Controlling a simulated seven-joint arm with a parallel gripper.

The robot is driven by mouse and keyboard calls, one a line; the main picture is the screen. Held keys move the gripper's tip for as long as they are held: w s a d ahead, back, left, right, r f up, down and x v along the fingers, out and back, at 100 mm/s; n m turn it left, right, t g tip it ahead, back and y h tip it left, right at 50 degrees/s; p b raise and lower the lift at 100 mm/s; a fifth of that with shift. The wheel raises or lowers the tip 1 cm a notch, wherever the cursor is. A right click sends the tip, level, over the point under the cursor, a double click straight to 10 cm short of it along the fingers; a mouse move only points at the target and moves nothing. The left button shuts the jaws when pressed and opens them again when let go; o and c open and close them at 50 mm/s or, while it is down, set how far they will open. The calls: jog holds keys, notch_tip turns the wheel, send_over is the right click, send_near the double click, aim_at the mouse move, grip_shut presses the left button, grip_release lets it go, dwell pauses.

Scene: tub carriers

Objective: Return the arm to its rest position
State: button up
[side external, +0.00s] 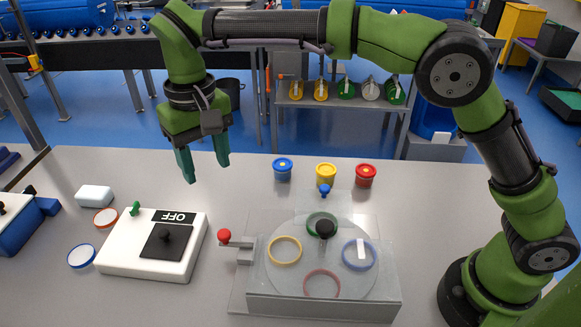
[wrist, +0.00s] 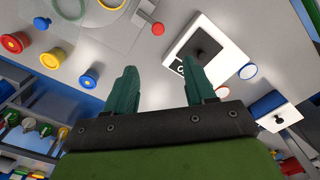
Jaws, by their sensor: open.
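My green arm arches over the grey table from its base at the right. My gripper (side external: 205,162) hangs at the upper left, above the far part of the table. Its two teal fingers are apart with nothing between them. In the wrist view the gripper (wrist: 160,88) is also open and empty, with the table below it. The white switch box (side external: 152,245), with a black knob and an "OFF" label, lies below and in front of the gripper, apart from it.
A clear turntable fixture (side external: 322,308) with coloured rings stands centre right. Blue (side external: 282,172), yellow (side external: 326,175) and red (side external: 366,175) tubs stand behind it. The far middle table is bare.

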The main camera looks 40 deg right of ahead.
jog(key=s+d+r+m+t+y, duration=0.1)
jog(key=s+d+m+t, duration=0.1)
jog(key=s+d, duration=0.7)
jog(key=s+d+m+t+y, duration=0.1)
jog(key=s+d+t, duration=0.4)
jog(key=d, duration=1.2)
jog(key=s+m, duration=0.1)
jog(key=s, duration=0.3)
jog(key=shift+s+d+r, duration=0.3)
jog(key=shift+s+r, duration=0.05)
jog(key=shift+s, duration=0.05)
